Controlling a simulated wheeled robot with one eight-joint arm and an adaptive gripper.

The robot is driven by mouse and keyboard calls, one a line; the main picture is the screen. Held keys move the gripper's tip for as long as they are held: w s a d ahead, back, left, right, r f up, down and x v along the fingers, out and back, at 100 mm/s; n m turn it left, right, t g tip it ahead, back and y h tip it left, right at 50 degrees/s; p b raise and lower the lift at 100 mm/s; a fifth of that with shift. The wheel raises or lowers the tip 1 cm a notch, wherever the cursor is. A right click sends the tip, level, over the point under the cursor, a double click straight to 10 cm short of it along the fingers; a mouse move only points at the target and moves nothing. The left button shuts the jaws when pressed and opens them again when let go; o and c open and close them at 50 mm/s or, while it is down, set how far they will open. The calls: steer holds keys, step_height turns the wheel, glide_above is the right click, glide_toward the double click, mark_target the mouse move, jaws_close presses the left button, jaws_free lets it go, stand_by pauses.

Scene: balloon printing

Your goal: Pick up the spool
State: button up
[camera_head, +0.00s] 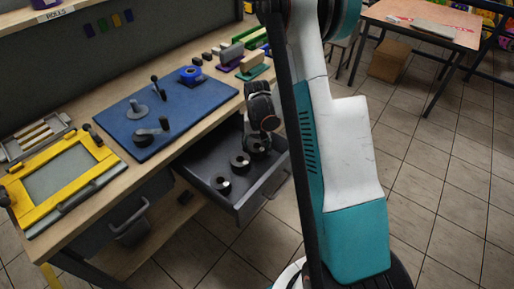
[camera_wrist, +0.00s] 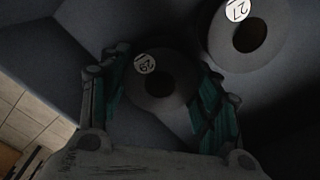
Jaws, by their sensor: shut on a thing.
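A dark spool (camera_wrist: 180,68) with a white round label reading 29 lies between the fingers of my gripper (camera_wrist: 162,90) in the wrist view, and the fingers are shut on it. In the head view my gripper (camera_head: 259,134) reaches down into the open drawer, over the far spool (camera_head: 258,147), which it partly hides. Two more dark spools, a middle one (camera_head: 240,167) and a near one (camera_head: 222,191), stand in the drawer. A spool labelled 27 (camera_wrist: 262,50) is close by at the upper right of the wrist view.
The grey drawer (camera_head: 246,203) is pulled out below the wooden bench. On the bench are a blue mat (camera_head: 185,118) with small tools, a yellow screen frame (camera_head: 28,222) and several blocks at the back. The drawer walls stand close around my gripper.

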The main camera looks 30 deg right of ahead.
step_height(320, 180, up, 20)
steer(key=p, duration=0.6)
